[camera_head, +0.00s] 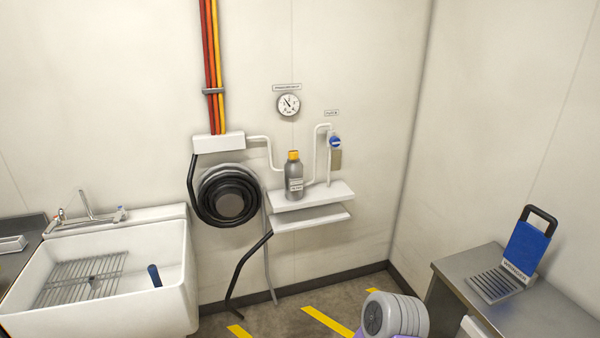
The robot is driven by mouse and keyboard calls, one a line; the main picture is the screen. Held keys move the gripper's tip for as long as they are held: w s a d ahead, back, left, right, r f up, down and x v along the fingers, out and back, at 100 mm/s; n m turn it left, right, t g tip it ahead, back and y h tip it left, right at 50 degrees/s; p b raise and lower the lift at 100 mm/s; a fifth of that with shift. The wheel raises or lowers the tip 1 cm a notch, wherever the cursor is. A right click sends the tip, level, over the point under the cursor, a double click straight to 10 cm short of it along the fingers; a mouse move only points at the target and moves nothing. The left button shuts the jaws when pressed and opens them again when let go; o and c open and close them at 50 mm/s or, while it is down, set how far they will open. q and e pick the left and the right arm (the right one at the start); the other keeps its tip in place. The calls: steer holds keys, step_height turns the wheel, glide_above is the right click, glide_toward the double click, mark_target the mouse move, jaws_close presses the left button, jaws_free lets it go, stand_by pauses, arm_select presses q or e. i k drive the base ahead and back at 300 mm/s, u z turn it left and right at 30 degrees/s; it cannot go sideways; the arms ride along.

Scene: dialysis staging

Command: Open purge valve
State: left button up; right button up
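A small round blue valve (335,141) with a white bar across its face sits on a thin white pipe on the back wall. It is under a small label (331,113) that is too small to read surely, and I take it as the purge valve. I cannot tell from its handle whether it is open or shut. A tan tag or plate (336,159) hangs just below it. Neither of my grippers is in view, and nothing touches the valve.
A grey bottle with a yellow cap (294,178) stands on the white wall shelf (330,192) below the valve. A gauge (288,105) and a coiled black hose (205,198) are on the wall. A sink (150,318) is left, a metal table (570,318) right. Floor shows between.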

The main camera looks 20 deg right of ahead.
mark_target(335, 141)
steer(key=z, duration=0.45)
steer(key=i, duration=0.45)
steer(key=z, duration=1.05)
steer(key=i, duration=0.9)
steer(key=u, duration=0.55)
steer(key=i, duration=0.9)
steer(key=u, duration=0.9)
